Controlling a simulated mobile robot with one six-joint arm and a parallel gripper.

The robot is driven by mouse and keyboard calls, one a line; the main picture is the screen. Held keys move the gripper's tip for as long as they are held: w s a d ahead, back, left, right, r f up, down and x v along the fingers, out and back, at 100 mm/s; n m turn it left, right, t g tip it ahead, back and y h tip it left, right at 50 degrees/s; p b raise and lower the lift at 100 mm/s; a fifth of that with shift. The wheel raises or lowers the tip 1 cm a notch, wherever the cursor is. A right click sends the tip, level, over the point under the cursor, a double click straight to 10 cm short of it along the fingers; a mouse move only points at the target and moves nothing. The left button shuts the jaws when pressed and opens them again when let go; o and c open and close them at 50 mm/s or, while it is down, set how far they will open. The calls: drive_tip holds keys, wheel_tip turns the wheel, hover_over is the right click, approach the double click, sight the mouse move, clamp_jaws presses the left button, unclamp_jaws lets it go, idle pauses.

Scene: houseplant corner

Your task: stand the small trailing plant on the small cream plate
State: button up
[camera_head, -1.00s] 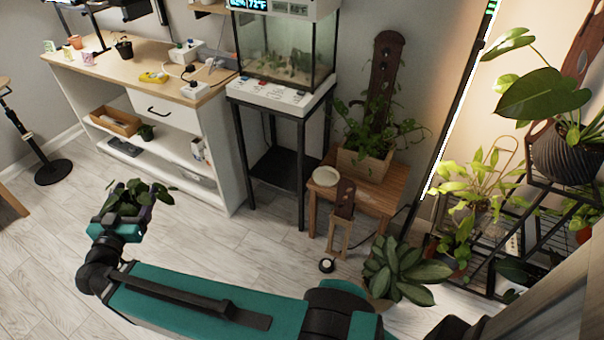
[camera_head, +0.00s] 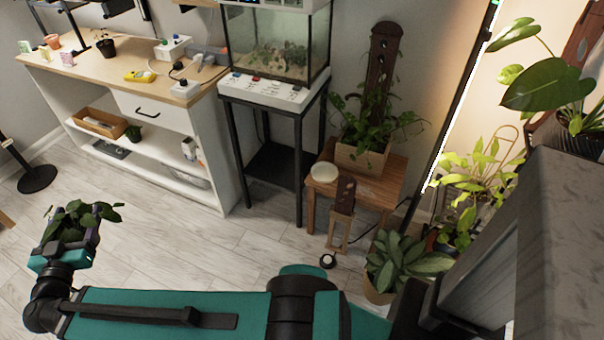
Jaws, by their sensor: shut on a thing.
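The small trailing plant (camera_head: 78,216) has dark green leaves and is held at the lower left. My gripper (camera_head: 70,238) is shut on it; its pot is mostly hidden by the leaves and the fingers. The small cream plate (camera_head: 325,172) lies bare on the left part of a small wooden table (camera_head: 385,188), right of the picture's middle. The plant is well to the left of the plate, apart from it.
On the table behind the plate stands a wooden planter (camera_head: 360,158) with a leafy plant. An aquarium (camera_head: 276,45) on a black stand (camera_head: 262,105) is left of the table. A broad-leaved plant (camera_head: 398,262) stands in front.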

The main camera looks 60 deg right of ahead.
sight(338, 147)
drive_tip(key=shift+d, duration=0.1)
drive_tip(key=s+d+f+m+g+h+b, duration=0.1)
drive_tip(key=s+d+f+m+g+b, duration=0.3)
drive_tip(key=d, duration=0.8)
drive_tip(key=d+f+g+h+b, duration=0.2)
drive_tip(key=d+f+b, duration=0.45)
drive_tip(key=d, duration=0.55)
drive_tip(key=s+d+f+m+g+h+b, duration=0.1)
drive_tip(key=s+d+f+m+g+b, duration=0.15)
drive_tip(key=d+f+b, duration=0.65)
drive_tip(key=s+d+f+m+g+b, duration=0.2)
drive_tip(key=s+d+f+g+b, duration=0.2)
drive_tip(key=s+d, duration=0.8)
drive_tip(key=s+d+f+m+g+y+b, duration=0.1)
drive_tip(key=s+d+f+m+g+b, duration=0.2)
drive_tip(key=d, duration=1.5)
drive_tip(key=s+f+g+b, duration=0.1)
drive_tip(key=s+b, duration=0.3)
drive_tip(key=s, duration=0.4)
drive_tip(key=shift+s+f+g, duration=0.35)
drive_tip(key=shift+s+f, duration=0.05)
drive_tip(key=shift+f, duration=0.05)
drive_tip(key=shift+d, duration=0.1)
drive_tip(key=b+x, duration=0.3)
drive_tip(key=x, duration=1.4)
drive_tip(key=shift+s+d, duration=0.15)
drive_tip(key=shift+d, duration=0.2)
